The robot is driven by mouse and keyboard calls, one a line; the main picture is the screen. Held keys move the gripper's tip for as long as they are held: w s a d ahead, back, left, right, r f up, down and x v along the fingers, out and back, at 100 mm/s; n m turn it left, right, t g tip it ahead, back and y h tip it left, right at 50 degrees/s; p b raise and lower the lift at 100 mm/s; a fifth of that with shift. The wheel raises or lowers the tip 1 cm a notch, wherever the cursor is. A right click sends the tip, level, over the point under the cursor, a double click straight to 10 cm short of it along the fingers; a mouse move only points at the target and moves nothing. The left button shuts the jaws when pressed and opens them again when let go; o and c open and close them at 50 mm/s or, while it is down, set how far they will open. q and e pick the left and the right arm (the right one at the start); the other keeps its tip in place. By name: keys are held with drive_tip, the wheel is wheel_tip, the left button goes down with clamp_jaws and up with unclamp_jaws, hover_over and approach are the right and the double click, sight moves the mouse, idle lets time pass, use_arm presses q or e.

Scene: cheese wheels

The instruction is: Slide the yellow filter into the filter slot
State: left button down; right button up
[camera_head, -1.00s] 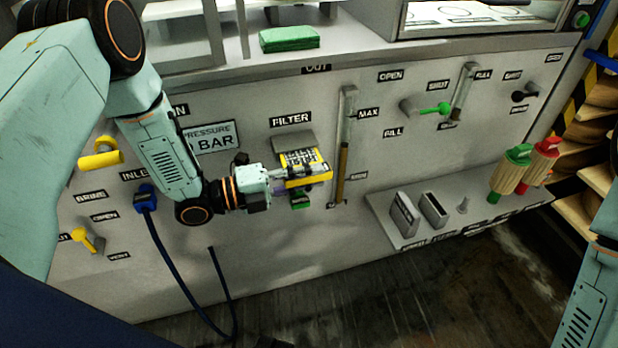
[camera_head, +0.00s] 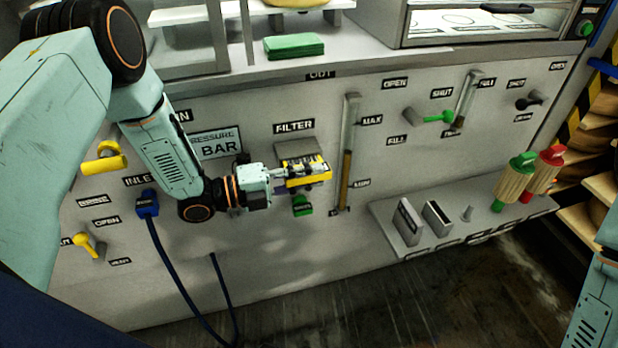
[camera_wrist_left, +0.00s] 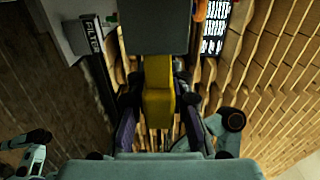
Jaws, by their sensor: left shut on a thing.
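The yellow filter (camera_head: 312,181) has a black-and-white patterned face and sits in front of the panel, just below the FILTER label. My left gripper (camera_head: 287,178) is shut on it from the left. In the left wrist view the filter (camera_wrist_left: 158,92) stands between the two dark fingers (camera_wrist_left: 158,112), and a grey block (camera_wrist_left: 155,28) covers its far end. The grey filter slot housing (camera_head: 297,148) juts from the panel right behind and above the filter. The slot opening is hidden, so I cannot tell whether the filter touches it. My right gripper is out of view.
A green part (camera_head: 302,206) is just below the filter. A vertical gauge tube (camera_head: 348,150) stands close to its right. A shelf (camera_head: 385,212) with holders and handled tools projects at the lower right. A blue hose (camera_head: 178,270) hangs below my left arm.

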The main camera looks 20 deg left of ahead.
use_arm(q)
drive_tip(key=shift+w, duration=0.1)
drive_tip(key=c, duration=1.1)
unclamp_jaws()
drive_tip(key=shift+a, duration=0.1)
drive_tip(key=shift+c, duration=0.2)
